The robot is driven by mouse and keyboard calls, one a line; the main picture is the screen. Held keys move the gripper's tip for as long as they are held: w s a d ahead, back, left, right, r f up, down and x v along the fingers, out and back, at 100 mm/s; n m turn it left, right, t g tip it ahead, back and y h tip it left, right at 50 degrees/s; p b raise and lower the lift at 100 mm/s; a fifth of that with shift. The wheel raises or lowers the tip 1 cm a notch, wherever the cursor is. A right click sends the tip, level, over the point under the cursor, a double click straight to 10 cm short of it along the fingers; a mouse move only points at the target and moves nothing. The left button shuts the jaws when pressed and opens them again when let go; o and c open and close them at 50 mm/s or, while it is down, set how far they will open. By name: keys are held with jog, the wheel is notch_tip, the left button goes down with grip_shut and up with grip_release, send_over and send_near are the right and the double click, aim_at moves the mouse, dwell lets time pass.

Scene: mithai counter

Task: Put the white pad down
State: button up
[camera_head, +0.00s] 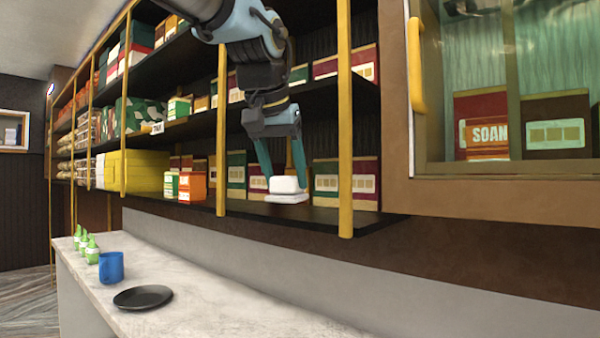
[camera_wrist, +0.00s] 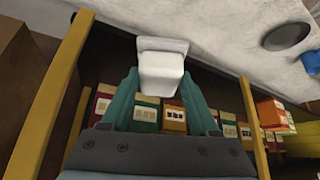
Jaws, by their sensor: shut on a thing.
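The white pad (camera_head: 286,190) is a small white block with a flatter, wider part at its lower end. It also shows in the wrist view (camera_wrist: 161,73). My gripper (camera_head: 283,176) points down in front of the shelves and is shut on the white pad. In the wrist view the two teal fingers (camera_wrist: 160,92) stand on either side of it.
A black plate (camera_head: 143,297), a blue mug (camera_head: 111,267) and several green bottles (camera_head: 84,244) stand on the counter's left part. Yellow posts (camera_head: 345,120) rise either side of my gripper. Boxes (camera_head: 346,185) fill the shelves behind. A glass-fronted cabinet (camera_head: 500,170) is at right. The counter's right part looks clear.

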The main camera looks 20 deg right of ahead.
jog(key=w+d+p, duration=0.1)
jog(key=w+d, duration=0.1)
jog(key=w, duration=0.1)
jog(key=w+d+p, duration=0.1)
jog(key=w+d, duration=0.2)
jog(key=shift+w+d, duration=0.3)
jog(key=shift+w, duration=0.05)
jog(key=shift+w+d+f+p, duration=0.2)
jog(key=shift+w+d+p, duration=0.05)
jog(key=shift+p, duration=0.25)
notch_tip(320, 180, down, 3)
jog(key=shift+f+p, duration=0.2)
jog(key=shift+p, duration=0.15)
jog(key=o, duration=1.4)
jog(key=shift+o, duration=0.2)
